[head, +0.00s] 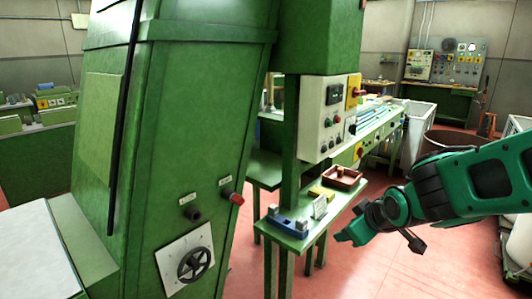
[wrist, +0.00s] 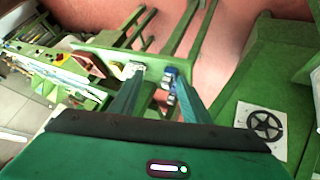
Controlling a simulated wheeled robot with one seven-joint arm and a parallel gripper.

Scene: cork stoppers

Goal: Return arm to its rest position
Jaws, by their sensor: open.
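My arm (head: 465,188) is green and black and reaches in from the right edge in the head view. My gripper (head: 350,238) is at its left end, in front of the small green table and apart from it. In the wrist view my gripper (wrist: 162,100) shows two fingers spread well apart with nothing held between them. The table with its small items lies beyond the fingers.
A large green machine (head: 165,130) with a handwheel (head: 194,264) stands at left. The small green table (head: 290,243) bears a blue holder (head: 288,226), a yellow block (head: 321,193) and a brown tray (head: 343,177). A white bin (head: 415,135) stands behind my arm. Reddish floor is open below.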

